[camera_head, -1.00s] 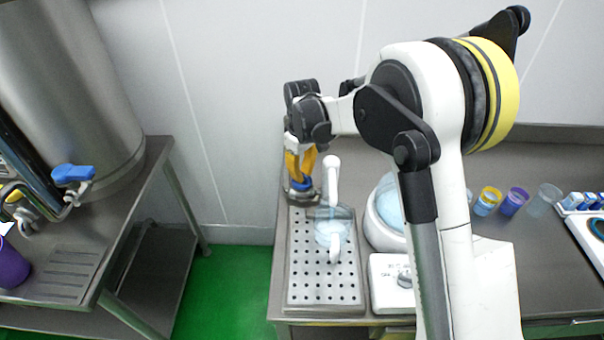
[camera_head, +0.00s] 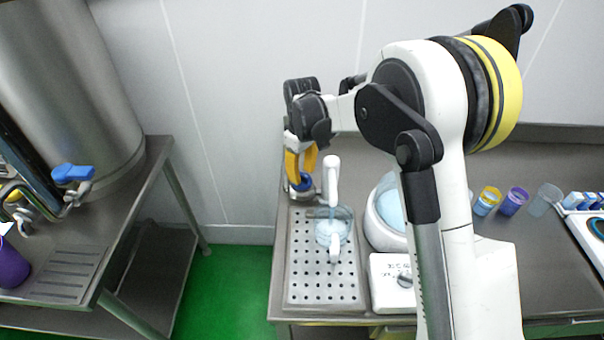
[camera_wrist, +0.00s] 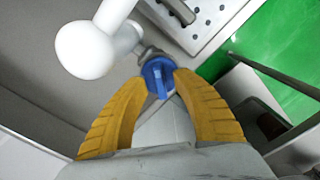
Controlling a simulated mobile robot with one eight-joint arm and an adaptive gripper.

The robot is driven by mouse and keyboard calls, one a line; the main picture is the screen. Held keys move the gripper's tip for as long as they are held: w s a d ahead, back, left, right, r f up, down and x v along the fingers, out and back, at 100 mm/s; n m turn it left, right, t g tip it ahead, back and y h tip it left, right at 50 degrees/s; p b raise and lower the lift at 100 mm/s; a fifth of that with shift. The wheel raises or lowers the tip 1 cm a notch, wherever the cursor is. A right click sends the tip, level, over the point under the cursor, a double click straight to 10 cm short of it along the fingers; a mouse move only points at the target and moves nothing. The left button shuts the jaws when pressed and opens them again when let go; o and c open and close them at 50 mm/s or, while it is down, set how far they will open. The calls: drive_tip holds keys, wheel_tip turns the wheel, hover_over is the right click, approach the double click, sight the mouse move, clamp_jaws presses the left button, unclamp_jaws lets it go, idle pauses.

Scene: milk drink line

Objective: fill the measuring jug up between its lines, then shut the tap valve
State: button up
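The clear measuring jug (camera_head: 347,222) stands upright on the perforated drip tray (camera_head: 310,283), its handle toward the front. It holds pale blue liquid. Its lines are too small to read. The white tap spout (camera_head: 331,180) is right above it, and a thin pale blue stream appears to run from it into the jug. The blue tap valve (camera_wrist: 158,77) is between the yellow fingertips of my gripper (camera_wrist: 161,80), which appear closed against its sides. In the head view my gripper (camera_head: 300,172) is behind and left of the spout, pointing down at the valve.
A white rounded machine (camera_head: 385,215) with a control box (camera_head: 392,284) is close right of the tray. Several cups (camera_head: 514,201) stand farther right. A separate bench at left has a steel tank (camera_head: 75,90), a blue-handled tap (camera_head: 72,173) and a purple cup (camera_head: 10,265).

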sight(302, 174)
wheel_tip(302, 174, up, 12)
drive_tip(key=shift+f, duration=0.2)
idle(0.4)
drive_tip(key=s+d+r+m+t+b, duration=0.1)
drive_tip(key=s+d+r+m+t, duration=0.1)
drive_tip(key=s+d+r, duration=0.3)
drive_tip(key=s+d+r+m+t, duration=0.1)
drive_tip(key=s+d+r+m, duration=0.15)
drive_tip(key=s+d, duration=0.4)
drive_tip(key=s+d+f+m+t, duration=0.2)
drive_tip(key=s+d, duration=0.1)
drive_tip(key=s, duration=0.5)
drive_tip(key=s+d+f+m+t+b, duration=0.1)
drive_tip(key=s+d+f+m+t, duration=0.1)
drive_tip(key=s, duration=0.5)
drive_tip(key=shift+s+d+f+m, duration=0.35)
drive_tip(key=shift+d+f+m, duration=0.35)
drive_tip(key=shift+d+m, duration=0.1)
idle(3.4)
